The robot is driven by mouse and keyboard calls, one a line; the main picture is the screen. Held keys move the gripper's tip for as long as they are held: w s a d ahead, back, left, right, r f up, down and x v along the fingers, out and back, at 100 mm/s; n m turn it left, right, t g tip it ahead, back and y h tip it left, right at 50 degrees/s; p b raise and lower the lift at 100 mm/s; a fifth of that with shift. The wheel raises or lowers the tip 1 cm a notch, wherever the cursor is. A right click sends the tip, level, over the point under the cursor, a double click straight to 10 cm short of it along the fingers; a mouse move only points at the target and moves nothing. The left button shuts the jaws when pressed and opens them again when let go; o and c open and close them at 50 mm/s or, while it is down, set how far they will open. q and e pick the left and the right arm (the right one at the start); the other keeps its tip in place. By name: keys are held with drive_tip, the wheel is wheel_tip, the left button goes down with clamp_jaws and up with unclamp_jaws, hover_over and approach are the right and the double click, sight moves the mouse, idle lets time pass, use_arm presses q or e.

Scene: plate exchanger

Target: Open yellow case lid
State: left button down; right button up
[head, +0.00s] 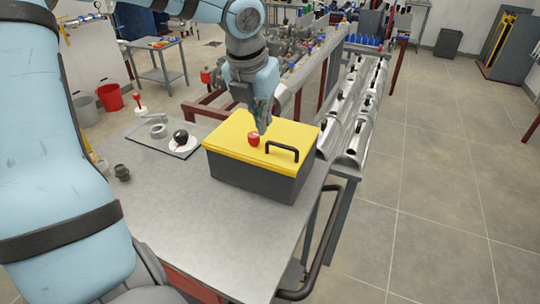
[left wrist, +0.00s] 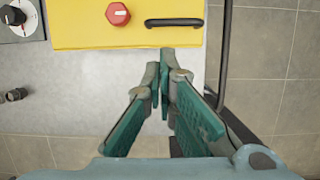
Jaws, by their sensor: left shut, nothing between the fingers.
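The case has a flat yellow lid (head: 228,137) on a dark grey body (head: 250,180), and the lid is closed. A red knob (head: 254,139) and a black bar handle (head: 282,151) sit on the lid. The left wrist view shows the knob (left wrist: 117,14) and the handle (left wrist: 174,22) too. My left gripper (head: 262,128) points down over the case, close to the knob in the head view. In the left wrist view its fingertips (left wrist: 164,68) are together and empty, just below the lid's edge in the picture. Its exact height above the case is unclear. My right gripper is not seen.
The case stands on a grey metal table (head: 200,222). Left of it are a black knob on a white disc (head: 181,138) and small metal fittings (head: 122,173). A dark rail (head: 325,245) runs along the table's right side. Silver curved parts (head: 350,125) stand behind right.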

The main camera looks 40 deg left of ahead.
sight(270, 159)
use_arm(q)
drive_tip(key=b+x, duration=0.1)
drive_tip(key=x, duration=1)
drive_tip(key=shift+f, duration=0.1)
